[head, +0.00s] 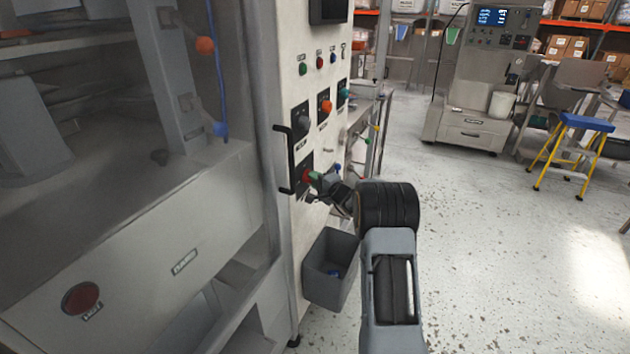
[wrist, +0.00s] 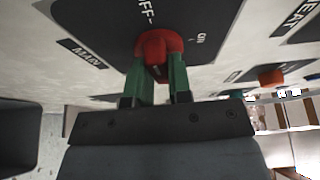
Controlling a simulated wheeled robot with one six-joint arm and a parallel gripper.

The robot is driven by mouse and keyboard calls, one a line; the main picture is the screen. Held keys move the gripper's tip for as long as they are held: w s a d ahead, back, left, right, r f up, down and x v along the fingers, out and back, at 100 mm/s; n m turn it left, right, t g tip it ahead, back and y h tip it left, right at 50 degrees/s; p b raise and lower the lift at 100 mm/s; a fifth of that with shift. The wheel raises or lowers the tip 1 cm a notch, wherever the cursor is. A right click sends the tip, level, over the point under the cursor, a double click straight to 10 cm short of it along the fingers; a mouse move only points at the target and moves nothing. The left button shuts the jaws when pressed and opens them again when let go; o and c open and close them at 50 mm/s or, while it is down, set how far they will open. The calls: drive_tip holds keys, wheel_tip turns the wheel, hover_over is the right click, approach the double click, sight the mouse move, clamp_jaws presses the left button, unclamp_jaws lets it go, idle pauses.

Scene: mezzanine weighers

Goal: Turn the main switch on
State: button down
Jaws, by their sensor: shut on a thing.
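The main switch is a red rotary knob (wrist: 160,48) on a dark plate marked OFF and ON, with a MAIN label beside it in the wrist view. In the head view the red knob (head: 307,176) sits low on the pale control panel (head: 285,60). My gripper (wrist: 162,72) has green fingertips, one on each side of the knob, and is shut on it. My gripper (head: 318,179) also shows in the head view, reaching the panel from the right. The fingers partly hide the knob, so its exact setting is hard to read.
A black handle (head: 285,160) stands out just left of the switch. Other knobs, black (head: 301,117) and orange (head: 325,106), sit above. A grey bin (head: 329,268) hangs below. The floor (head: 500,250) to the right is open, with a blue-topped stool (head: 587,123) farther back.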

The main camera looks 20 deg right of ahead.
drive_tip(key=shift+m, duration=0.3)
drive_tip(key=shift+w+d+r+m+g+y+p, duration=0.1)
drive_tip(key=shift+m+g+y+p, duration=0.35)
drive_tip(key=shift+m+g+p, duration=1.1)
drive_tip(key=shift+w+d+r+m+g+y+p, duration=0.15)
drive_tip(key=shift+m+g+y+p, duration=0.5)
drive_tip(key=shift+m+p, duration=1.65)
drive_tip(key=shift+s+r+m+g+y+p, duration=0.1)
drive_tip(key=shift+m+g+y+p, duration=0.2)
drive_tip(key=shift+m+g+p, duration=1.65)
drive_tip(key=shift+m+t+b, duration=0.55)
drive_tip(key=shift+m+t, duration=0.1)
drive_tip(key=shift+m, duration=0.05)
drive_tip(key=c, duration=1)
unclamp_jaws()
drive_tip(key=shift+c, duration=0.2)
drive_tip(key=shift+d, duration=0.1)
